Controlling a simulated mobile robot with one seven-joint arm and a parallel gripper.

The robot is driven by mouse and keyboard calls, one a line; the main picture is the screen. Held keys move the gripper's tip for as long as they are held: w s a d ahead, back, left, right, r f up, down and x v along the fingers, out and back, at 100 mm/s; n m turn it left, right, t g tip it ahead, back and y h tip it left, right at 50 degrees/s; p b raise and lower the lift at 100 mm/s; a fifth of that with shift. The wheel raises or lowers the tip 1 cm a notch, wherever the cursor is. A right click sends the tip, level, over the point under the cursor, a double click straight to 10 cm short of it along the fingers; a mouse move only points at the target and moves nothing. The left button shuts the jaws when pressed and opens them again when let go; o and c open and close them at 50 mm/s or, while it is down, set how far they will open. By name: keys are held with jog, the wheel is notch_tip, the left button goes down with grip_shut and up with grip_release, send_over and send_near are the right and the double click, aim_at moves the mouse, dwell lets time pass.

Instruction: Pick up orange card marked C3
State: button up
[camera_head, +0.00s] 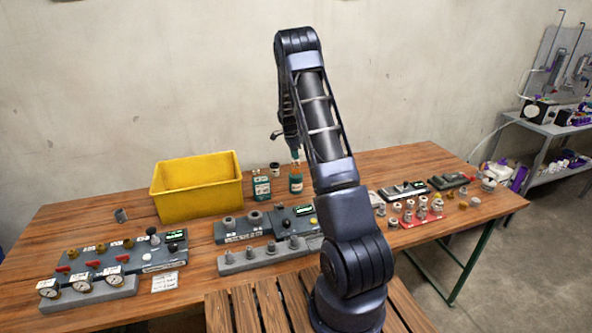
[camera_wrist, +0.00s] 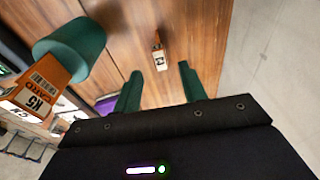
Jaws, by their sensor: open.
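In the wrist view, a small orange card (camera_wrist: 159,53) with a white label stands out against the brown wood, beyond and between my fingertips. Its label is small and turned; it may read C3, but I cannot be sure. My gripper (camera_wrist: 160,72) is open, its two green fingers apart with nothing between them. A larger orange card marked K5 (camera_wrist: 50,80) is at the left of the wrist view, against a dark green rounded object (camera_wrist: 72,48). In the head view my gripper is mostly hidden behind my arm, above the back of the table.
The wooden table (camera_head: 112,215) holds a yellow bin (camera_head: 200,187), green bottles (camera_head: 261,188), a gauge block (camera_head: 90,292) and grey fixtures (camera_head: 268,255). A red tray of fittings (camera_head: 420,216) is at right. Bare wood shows left of the bin.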

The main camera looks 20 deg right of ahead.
jog(key=shift+d+f, duration=0.15)
jog(key=shift+f, duration=1.1)
jog(key=shift+d+f, duration=0.2)
jog(key=shift+f, duration=1.05)
jog(key=shift+d+f, duration=0.15)
jog(key=shift+f, duration=1.1)
grip_shut()
